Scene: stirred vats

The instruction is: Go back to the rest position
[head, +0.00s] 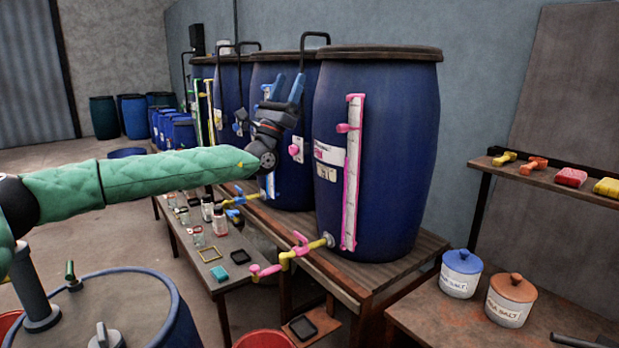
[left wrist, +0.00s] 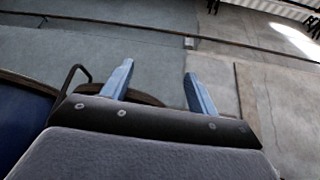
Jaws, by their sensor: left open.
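My left gripper (head: 283,89) is raised in front of the blue vats in the head view, its two blue fingers pointing up. It is open and empty; the left wrist view shows the fingers (left wrist: 158,88) spread apart with nothing between them. My left arm reaches in from the left in a green sleeve. The nearest blue vat (head: 405,150) stands to the right of the gripper, with a pink-edged level gauge (head: 351,180) on its front. A second blue vat (head: 262,75) stands behind the gripper. My right gripper is not in view.
A low bench (head: 245,282) holds jars and small trays. A yellow and pink tap (head: 290,255) juts out from the nearest vat. Two lidded salt pots (head: 461,274) (head: 510,300) stand on the right table. A shelf (head: 545,178) is above. A blue drum (head: 110,315) is at lower left.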

